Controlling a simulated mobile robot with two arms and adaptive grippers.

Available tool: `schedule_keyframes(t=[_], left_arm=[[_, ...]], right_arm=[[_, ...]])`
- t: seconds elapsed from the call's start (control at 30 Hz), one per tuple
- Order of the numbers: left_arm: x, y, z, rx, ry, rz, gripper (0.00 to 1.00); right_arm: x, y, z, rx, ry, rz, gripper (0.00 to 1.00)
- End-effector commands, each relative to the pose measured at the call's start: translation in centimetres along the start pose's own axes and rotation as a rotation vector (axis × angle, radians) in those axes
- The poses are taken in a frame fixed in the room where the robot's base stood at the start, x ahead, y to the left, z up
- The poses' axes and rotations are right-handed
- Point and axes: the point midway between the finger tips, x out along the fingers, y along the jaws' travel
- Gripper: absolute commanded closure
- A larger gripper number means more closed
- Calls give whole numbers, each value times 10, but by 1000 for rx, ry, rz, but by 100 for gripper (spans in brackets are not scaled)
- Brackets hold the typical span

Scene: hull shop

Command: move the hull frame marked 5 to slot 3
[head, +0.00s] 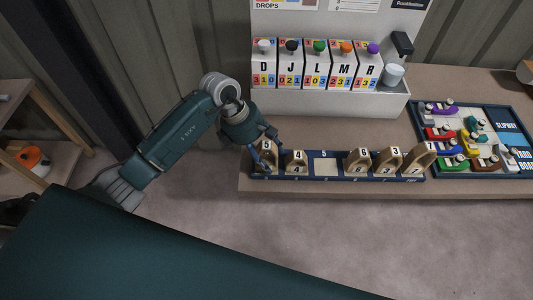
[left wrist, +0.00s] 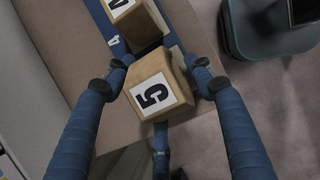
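The hull frame marked 5 (head: 267,146) is a light wooden block with a white number card, at the left end of the blue rack (head: 340,180). My left gripper (head: 265,154) is around this frame; in the left wrist view, its blue fingers (left wrist: 160,78) press against both sides of frame 5 (left wrist: 165,88), with a third finger below. The fingers hide the label under it, and I cannot tell whether it is seated or slightly raised. Frame 4 (head: 296,156) stands just right of it. A bare place labelled 5 (head: 324,164) follows. My right gripper is not in view.
Frames 6 (head: 358,157), 3 (head: 388,157) and 7 (head: 420,156) stand farther right on the rack. A board with coloured boats (head: 465,135) lies at right. A dispenser with lettered bins (head: 318,65) stands behind. The bench front strip is clear.

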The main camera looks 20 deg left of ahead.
Motion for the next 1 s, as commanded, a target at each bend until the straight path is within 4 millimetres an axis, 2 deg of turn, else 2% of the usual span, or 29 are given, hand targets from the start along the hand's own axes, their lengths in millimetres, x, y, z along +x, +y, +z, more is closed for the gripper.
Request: schedule_keyframes(t=[0.27,0.4,0.47,0.8,1.0], left_arm=[[-1,0,1,0,-1,-1,41],[-9,1,1,0,0,3,41],[-17,2,1,2,-1,4,41],[-89,2,0,2,0,5,41],[-116,1,1,0,0,1,41]], right_arm=[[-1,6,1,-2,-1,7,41],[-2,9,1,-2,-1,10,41],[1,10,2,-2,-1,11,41],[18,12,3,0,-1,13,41],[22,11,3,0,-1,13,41]])
